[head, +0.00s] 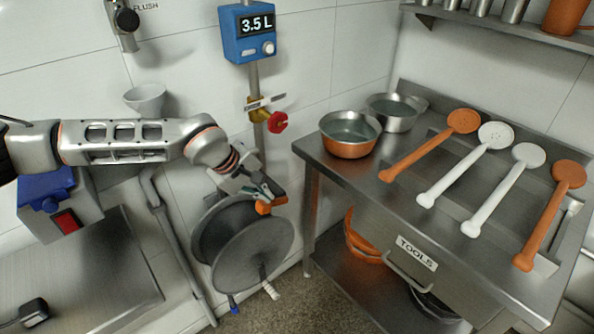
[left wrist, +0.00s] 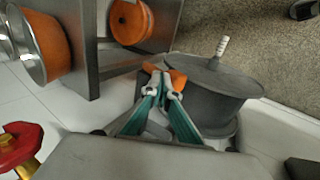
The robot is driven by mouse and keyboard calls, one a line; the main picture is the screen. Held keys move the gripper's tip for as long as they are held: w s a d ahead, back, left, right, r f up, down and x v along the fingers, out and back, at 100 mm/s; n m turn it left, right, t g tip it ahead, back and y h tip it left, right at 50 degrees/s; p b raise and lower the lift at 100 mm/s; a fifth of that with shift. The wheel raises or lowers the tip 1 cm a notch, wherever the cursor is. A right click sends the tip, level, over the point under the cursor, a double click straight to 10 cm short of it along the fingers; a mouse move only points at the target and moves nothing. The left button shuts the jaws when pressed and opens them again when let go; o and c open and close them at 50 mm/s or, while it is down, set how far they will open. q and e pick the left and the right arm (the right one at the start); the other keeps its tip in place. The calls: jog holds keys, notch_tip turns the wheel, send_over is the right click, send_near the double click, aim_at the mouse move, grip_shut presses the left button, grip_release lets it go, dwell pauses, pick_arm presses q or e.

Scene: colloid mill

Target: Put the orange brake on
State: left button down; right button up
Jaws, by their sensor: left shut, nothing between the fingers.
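The orange brake (head: 265,208) is a small orange piece at the top edge of the dark grey hose reel (head: 252,252), which is mounted low by the wall. The brake also shows in the left wrist view (left wrist: 178,79), just beyond my fingertips. My left gripper (head: 262,190) comes in from the left, just above the brake. In the left wrist view its teal-sided fingers (left wrist: 161,92) are together with nothing between them. The tips are at or very near the brake; I cannot tell if they touch. My right gripper is not in view.
A steel table (head: 400,200) with pots and several orange and white ladles stands to the right. A red-handled valve (head: 278,122) is on the pipe above the reel. A white-tipped handle (head: 270,290) sticks out of the reel. A steel surface (head: 80,270) is at lower left.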

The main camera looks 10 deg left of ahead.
pick_arm(q)
jog(key=shift+s+a+f, duration=0.3)
jog(key=shift+s+f, duration=0.05)
jog(key=shift+s+a+f, duration=0.1)
jog(key=shift+s+f, duration=0.05)
jog(key=shift+f, duration=0.1)
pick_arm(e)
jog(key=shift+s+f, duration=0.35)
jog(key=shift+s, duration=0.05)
pick_arm(q)
jog(key=shift+f, duration=0.1)
jog(key=shift+s+f, duration=0.15)
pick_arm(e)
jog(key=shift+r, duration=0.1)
